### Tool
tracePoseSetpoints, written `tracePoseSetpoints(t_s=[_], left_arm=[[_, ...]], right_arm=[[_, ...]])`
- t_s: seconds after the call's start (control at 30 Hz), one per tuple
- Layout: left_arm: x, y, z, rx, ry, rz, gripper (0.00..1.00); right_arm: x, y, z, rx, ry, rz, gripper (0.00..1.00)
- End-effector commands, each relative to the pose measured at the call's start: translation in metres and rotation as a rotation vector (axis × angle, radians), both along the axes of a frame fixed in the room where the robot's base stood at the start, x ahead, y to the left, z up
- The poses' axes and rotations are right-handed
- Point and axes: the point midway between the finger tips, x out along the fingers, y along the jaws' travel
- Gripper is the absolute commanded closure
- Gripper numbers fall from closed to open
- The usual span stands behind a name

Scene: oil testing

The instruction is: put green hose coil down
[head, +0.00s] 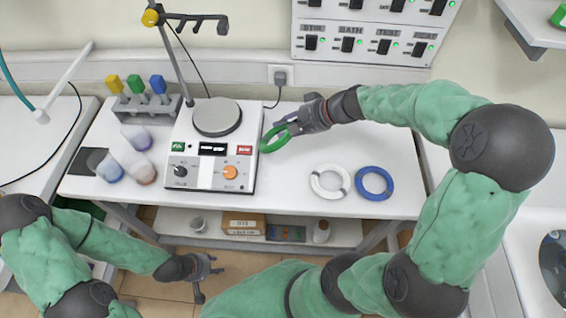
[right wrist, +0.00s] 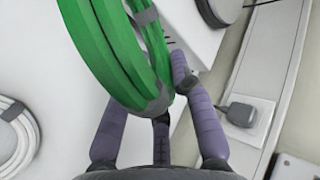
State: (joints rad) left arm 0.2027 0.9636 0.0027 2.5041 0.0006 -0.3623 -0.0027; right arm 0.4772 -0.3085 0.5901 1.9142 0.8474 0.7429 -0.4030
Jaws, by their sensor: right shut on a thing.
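The green hose coil (head: 276,138) is by the right side of the white hotplate device on the table. It also fills the upper left of the right wrist view (right wrist: 115,45), with a grey band on it. My right gripper (head: 291,125) is shut on the coil's edge; its purple-grey fingers (right wrist: 165,108) close around it in the right wrist view. I cannot tell whether the coil touches the table. My left gripper (head: 203,274) is empty, low in front of the table, with its fingers spread apart.
The hotplate device (head: 212,176) stands left of the coil. A white coil (head: 330,182) and a blue coil (head: 374,183) lie on the table (head: 290,212) to the right. A wall plug (head: 280,77) is behind.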

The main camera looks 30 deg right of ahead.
Motion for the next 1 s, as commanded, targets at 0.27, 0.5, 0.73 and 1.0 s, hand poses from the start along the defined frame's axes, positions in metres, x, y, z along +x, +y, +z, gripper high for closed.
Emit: tracePoseSetpoints(t_s=[0.27,0.5,0.73,1.0], left_arm=[[0.0,0.0,-0.027,0.0,-0.001,0.0,0.6],[0.001,0.0,-0.049,0.0,-0.001,0.0,0.6],[0.001,0.0,-0.066,0.0,-0.001,0.0,0.6],[0.001,0.0,-0.067,0.0,-0.001,0.0,0.6]], right_arm=[[0.0,0.0,-0.038,0.001,0.001,0.0,1.0],[0.0,0.0,-0.067,0.001,0.001,-0.001,1.0],[0.0,0.0,-0.084,0.0,0.0,0.0,1.0],[0.0,0.0,-0.085,0.0,0.0,0.0,1.0]])
